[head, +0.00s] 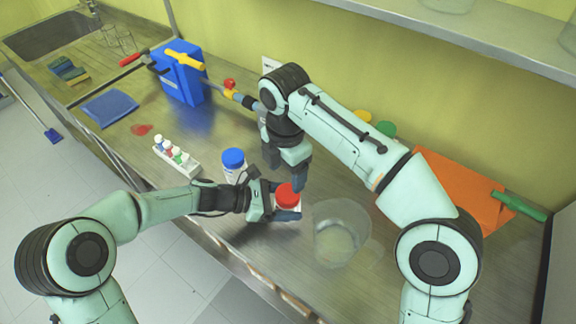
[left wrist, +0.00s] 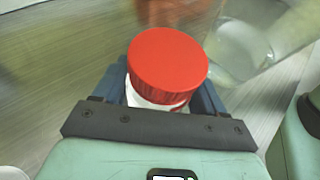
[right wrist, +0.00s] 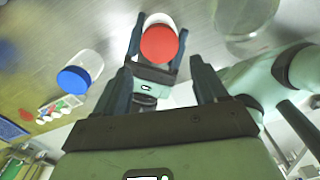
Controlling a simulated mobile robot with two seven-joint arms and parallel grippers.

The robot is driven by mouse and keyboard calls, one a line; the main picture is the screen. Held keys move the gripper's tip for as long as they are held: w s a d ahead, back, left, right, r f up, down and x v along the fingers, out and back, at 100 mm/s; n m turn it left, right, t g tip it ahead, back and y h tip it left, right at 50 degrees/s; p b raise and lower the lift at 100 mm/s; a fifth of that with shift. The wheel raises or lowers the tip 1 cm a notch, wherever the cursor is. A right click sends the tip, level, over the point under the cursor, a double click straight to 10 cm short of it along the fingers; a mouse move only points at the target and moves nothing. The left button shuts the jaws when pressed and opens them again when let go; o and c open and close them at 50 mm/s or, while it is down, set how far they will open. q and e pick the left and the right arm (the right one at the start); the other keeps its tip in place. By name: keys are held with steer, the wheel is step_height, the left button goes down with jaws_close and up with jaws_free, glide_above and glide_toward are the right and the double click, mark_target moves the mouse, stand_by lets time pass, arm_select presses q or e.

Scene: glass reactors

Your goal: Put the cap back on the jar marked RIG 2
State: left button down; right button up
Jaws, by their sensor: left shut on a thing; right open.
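A white jar with a red cap (head: 287,195) on its top is between the fingers of my left gripper (head: 274,206), which is shut on the jar. The left wrist view shows the red cap (left wrist: 167,60) above a strip of white jar body (left wrist: 150,101). My right gripper (head: 287,172) is open and empty, just behind the red cap in the head view. In the right wrist view, the red cap (right wrist: 159,44) appears beyond the open right fingers. A jar with a blue cap (head: 233,157) stands behind my left gripper. No RIG 2 marking is readable.
A clear glass vessel (head: 341,234) stands close to the right of the held jar. A rack of small vials (head: 176,157) is on the left. A blue container (head: 180,75) stands at the back, and an orange board (head: 462,187) lies at the right. A shelf (head: 470,38) overhangs the back.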

mark_target(288, 193)
steer(key=n, duration=0.3)
steer(key=shift+d+r, duration=0.2)
steer(key=shift+r, duration=0.2)
steer(key=shift+f, duration=0.1)
steer(key=shift+f, duration=3.9)
steer(key=c, duration=0.9)
steer(key=m, duration=1)
steer(key=shift+m, duration=0.3)
steer(key=m, duration=0.4)
steer(key=shift+m, duration=0.3)
steer(key=m, duration=0.4)
